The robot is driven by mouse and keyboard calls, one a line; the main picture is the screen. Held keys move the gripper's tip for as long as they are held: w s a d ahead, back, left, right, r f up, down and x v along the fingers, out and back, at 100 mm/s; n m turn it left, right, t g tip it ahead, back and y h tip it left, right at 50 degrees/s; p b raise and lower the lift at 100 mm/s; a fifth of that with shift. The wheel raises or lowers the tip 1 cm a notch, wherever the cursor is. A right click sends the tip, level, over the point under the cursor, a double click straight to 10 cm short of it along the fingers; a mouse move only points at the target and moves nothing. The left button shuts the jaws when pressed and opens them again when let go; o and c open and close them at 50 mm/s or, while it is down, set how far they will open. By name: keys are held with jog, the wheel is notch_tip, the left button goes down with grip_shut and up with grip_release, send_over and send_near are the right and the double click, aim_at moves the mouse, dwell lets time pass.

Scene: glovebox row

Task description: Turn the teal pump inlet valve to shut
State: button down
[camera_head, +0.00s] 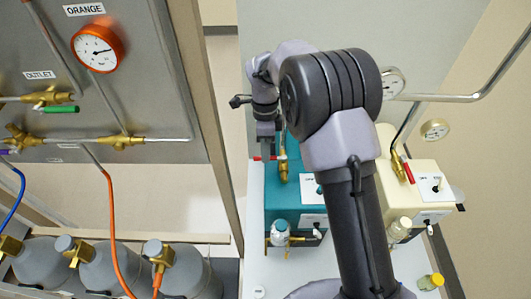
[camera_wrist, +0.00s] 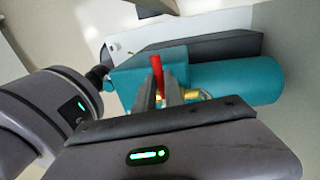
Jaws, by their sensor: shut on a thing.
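The teal pump (camera_head: 278,205) stands on a white bench, partly hidden behind my arm. Its brass inlet valve (camera_head: 283,172) points upright on top, with a red lever (camera_head: 274,158) lying roughly crosswise to the brass body. My gripper (camera_head: 266,152) comes down onto the lever from above. In the wrist view, the red lever (camera_wrist: 156,70) stands between my gripper's fingers (camera_wrist: 160,93), which are shut on it. The teal pump body (camera_wrist: 235,82) lies just behind, and some brass shows by the fingers.
A cream pump (camera_head: 385,150) with its own red lever (camera_head: 408,172) stands to the right. A grey panel (camera_head: 150,80) with an orange gauge (camera_head: 98,45) is at left, above grey cylinders (camera_head: 105,265).

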jog(key=shift+w+m, duration=0.15)
jog(key=shift+m, duration=0.15)
jog(key=c, duration=1.4)
grip_release()
jog(key=shift+c, duration=0.2)
jog(key=w+r+p, duration=0.3)
jog(key=r+p, duration=0.2)
jog(key=r, duration=1.2)
jog(key=shift+w+p, duration=0.2)
jog(key=shift+p, duration=0.2)
